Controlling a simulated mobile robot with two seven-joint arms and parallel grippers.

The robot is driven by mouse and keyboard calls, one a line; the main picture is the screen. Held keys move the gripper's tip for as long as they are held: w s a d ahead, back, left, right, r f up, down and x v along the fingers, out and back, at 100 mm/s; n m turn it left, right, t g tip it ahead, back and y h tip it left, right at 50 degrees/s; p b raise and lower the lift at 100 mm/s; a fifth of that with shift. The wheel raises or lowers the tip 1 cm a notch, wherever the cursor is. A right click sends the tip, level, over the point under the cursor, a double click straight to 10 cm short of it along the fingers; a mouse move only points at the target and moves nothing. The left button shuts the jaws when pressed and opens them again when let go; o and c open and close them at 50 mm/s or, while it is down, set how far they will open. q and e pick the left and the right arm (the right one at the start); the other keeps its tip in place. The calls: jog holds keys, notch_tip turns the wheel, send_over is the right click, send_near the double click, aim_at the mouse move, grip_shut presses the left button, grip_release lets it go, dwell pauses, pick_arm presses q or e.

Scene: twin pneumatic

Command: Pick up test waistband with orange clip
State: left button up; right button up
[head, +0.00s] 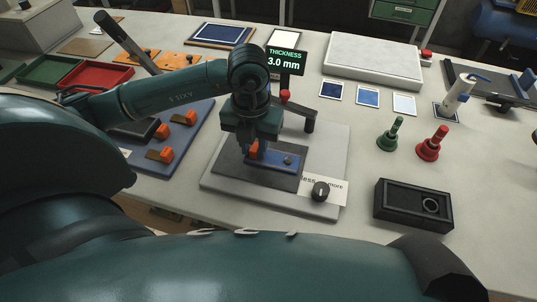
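A dark blue waistband strip (278,160) lies on the dark pad of a grey test stand in the middle of the table. An orange clip (254,148) shows at its left end, partly hidden by my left gripper (252,146). The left gripper points down right at the clip. Its fingers are small and overlap the clip, so I cannot tell whether they are shut on it. My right gripper is not in view.
The stand (228,188) has a black knob (320,191) and a lever (310,121). A display (285,59) behind reads thickness 3.0 mm. A blue board with orange clips (178,158) lies left. Green (391,134) and red (433,143) stamp-like tools and a black box (412,206) stand right.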

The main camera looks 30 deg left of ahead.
pick_arm(q)
grip_shut()
